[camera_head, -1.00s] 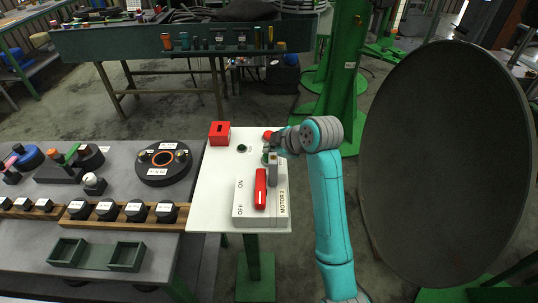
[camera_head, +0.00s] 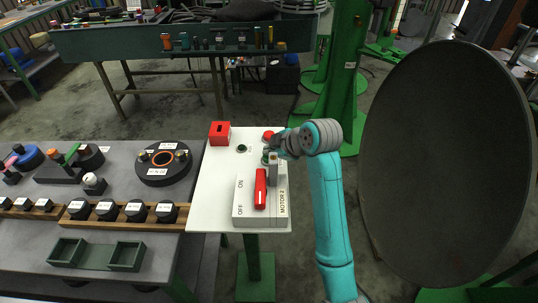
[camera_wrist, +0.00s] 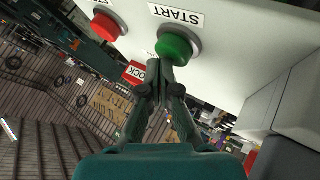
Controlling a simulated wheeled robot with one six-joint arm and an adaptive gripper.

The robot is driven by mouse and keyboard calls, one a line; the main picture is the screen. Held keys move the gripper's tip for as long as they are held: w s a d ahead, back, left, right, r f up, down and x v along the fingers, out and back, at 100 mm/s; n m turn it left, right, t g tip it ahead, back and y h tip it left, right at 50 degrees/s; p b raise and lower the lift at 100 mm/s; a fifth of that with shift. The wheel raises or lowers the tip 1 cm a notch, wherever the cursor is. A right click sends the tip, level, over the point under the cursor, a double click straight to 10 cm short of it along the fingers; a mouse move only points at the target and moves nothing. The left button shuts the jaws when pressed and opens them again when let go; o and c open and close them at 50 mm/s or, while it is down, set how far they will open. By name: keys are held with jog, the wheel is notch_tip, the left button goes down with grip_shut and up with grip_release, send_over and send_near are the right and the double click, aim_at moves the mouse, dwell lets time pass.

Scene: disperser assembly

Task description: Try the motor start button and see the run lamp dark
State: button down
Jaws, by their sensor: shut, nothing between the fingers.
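The green START button (camera_wrist: 176,48) is in the wrist view, on a pale panel under its START label. My gripper (camera_wrist: 166,73) is shut and empty, its fingertips at the button's lower edge; I cannot tell whether they touch it. In the head view my gripper (camera_head: 271,157) is over the right side of the white board (camera_head: 215,190) and hides the START button there. A small dark green round piece (camera_head: 242,149), possibly the run lamp, shows no glow. The MOTOR 2 switch box (camera_head: 243,222) has a red handle (camera_head: 260,188) beside ON and OFF marks.
A red button (camera_wrist: 105,27) is left of START in the wrist view. A red box (camera_head: 219,133) stands at the board's back left. A large dark disc (camera_head: 445,165) stands right of my arm.

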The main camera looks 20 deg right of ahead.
jog(key=shift+f, duration=0.65)
dwell(0.7)
jog(key=shift+r, duration=1.3)
jog(key=shift+r, duration=2.55)
jog(key=shift+s+d, duration=0.1)
